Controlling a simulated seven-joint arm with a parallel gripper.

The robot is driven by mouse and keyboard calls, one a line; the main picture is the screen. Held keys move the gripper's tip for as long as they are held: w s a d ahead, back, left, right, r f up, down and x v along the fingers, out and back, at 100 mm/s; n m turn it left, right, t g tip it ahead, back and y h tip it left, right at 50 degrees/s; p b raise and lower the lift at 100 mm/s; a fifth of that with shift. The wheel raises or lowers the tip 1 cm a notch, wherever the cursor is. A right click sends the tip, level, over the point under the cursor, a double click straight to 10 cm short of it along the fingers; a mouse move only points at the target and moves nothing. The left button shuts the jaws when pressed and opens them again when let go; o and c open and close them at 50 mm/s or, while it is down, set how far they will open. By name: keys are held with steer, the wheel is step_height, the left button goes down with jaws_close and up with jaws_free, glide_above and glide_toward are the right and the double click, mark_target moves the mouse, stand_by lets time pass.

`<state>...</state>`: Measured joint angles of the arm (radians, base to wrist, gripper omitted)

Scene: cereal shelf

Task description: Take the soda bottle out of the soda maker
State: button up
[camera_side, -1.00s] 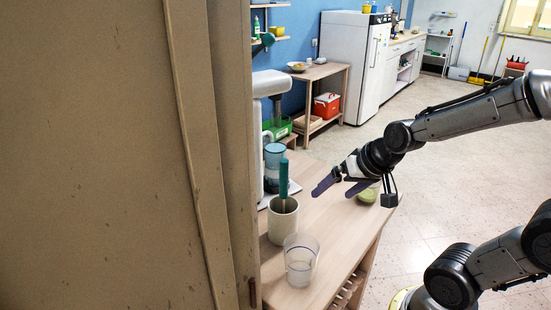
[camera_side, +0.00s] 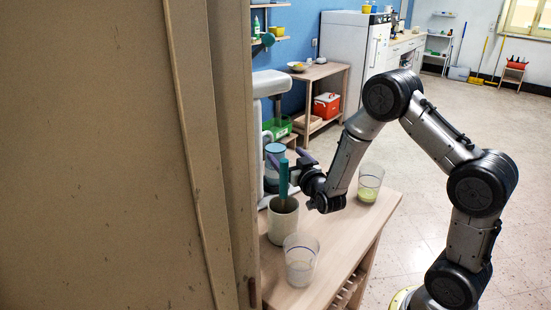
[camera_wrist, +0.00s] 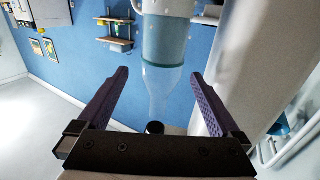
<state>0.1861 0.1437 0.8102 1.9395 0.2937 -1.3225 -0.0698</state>
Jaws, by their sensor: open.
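The soda bottle (camera_wrist: 162,85) is clear with a blue-grey band and a dark cap. In the wrist view it shows between the spread fingers of my gripper (camera_wrist: 158,95), with space seen on both sides. In the side view the bottle (camera_side: 274,152) stands at the white soda maker (camera_side: 262,88), partly hidden by the utensil and my gripper (camera_side: 292,160). My gripper is open at the bottle's front; whether a finger touches it I cannot tell. The soda maker's white body (camera_wrist: 240,70) rises right of the bottle in the wrist view.
A white crock (camera_side: 283,222) with a teal-handled utensil (camera_side: 283,180) stands close in front of my gripper. A clear cup (camera_side: 300,262) is near the front edge. A glass with green liquid (camera_side: 369,184) stands at right. The table's middle (camera_side: 340,235) is clear.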

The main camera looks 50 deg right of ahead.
mark_target(275, 144)
steer(key=shift+x, duration=3.75)
steer(key=shift+a+r, duration=0.15)
steer(key=c, duration=1.3)
steer(key=shift+w+r, duration=0.1)
steer(key=shift+r, duration=0.1)
steer(key=shift+c, duration=0.2)
